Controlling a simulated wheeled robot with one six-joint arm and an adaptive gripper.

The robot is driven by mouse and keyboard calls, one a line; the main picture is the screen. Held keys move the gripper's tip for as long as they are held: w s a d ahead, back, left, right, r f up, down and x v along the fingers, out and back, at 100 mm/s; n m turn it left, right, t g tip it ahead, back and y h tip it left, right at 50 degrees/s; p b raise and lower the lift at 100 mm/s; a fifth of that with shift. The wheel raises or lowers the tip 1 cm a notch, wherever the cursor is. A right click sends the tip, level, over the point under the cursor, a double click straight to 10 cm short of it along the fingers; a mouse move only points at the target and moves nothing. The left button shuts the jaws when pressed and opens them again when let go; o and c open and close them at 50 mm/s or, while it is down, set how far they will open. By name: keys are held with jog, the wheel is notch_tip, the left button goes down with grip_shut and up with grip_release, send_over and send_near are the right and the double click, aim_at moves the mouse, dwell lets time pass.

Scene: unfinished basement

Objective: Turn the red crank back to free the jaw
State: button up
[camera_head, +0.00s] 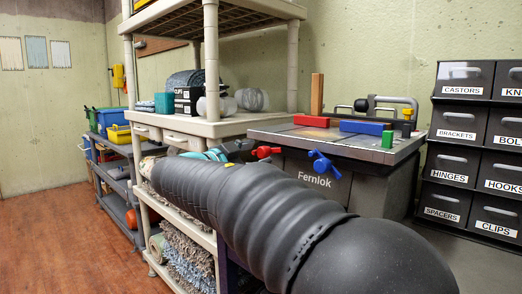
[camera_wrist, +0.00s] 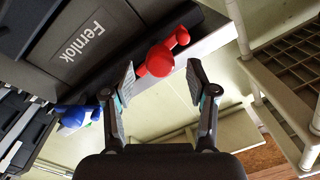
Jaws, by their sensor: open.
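The red crank (camera_head: 264,152) sticks out from the front of the grey Fernlok bench (camera_head: 326,178), near its left end. In the wrist view the crank's round red knob (camera_wrist: 158,60) shows just beyond and between my fingertips; contact is not visible. My gripper (camera_wrist: 160,84) is open and empty, one finger on each side of the knob's line. In the head view my gripper (camera_head: 238,150) is left of the crank, partly hidden by my arm. A blue crank (camera_head: 323,163) is farther right. A red block (camera_head: 311,121) and blue block (camera_head: 368,127) lie on the top; which is the jaw, I cannot tell.
A beige shelf unit (camera_head: 211,70) stands close on the left, with a box and jars. On the bench top are a green block (camera_head: 387,139), a wooden upright (camera_head: 317,94) and a grey handle (camera_head: 396,100). Labelled drawers (camera_head: 458,124) stand right.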

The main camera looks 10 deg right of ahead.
aim_at(269, 151)
jog(key=shift+x, duration=1.4)
jog(key=shift+s, duration=0.1)
grip_shut()
jog(key=shift+n+b, duration=0.3)
jog(key=shift+n, duration=0.1)
jog(key=shift+f+n+b, duration=0.1)
jog(key=shift+n+b, duration=0.4)
jog(key=shift+b, duration=0.1)
jog(key=n+b, duration=0.1)
jog(key=n, duration=0.1)
jog(key=shift+n+b, duration=0.3)
jog(key=shift+b, duration=0.1)
jog(key=n+b, duration=0.1)
jog(key=n, duration=0.4)
jog(key=shift+r, duration=0.2)
jog(key=n+g+p, duration=0.1)
jog(key=n, duration=0.5)
jog(key=shift+r, duration=0.1)
jog(key=n+p, duration=0.3)
jog(key=n, duration=0.2)
jog(key=shift+n, duration=0.3)
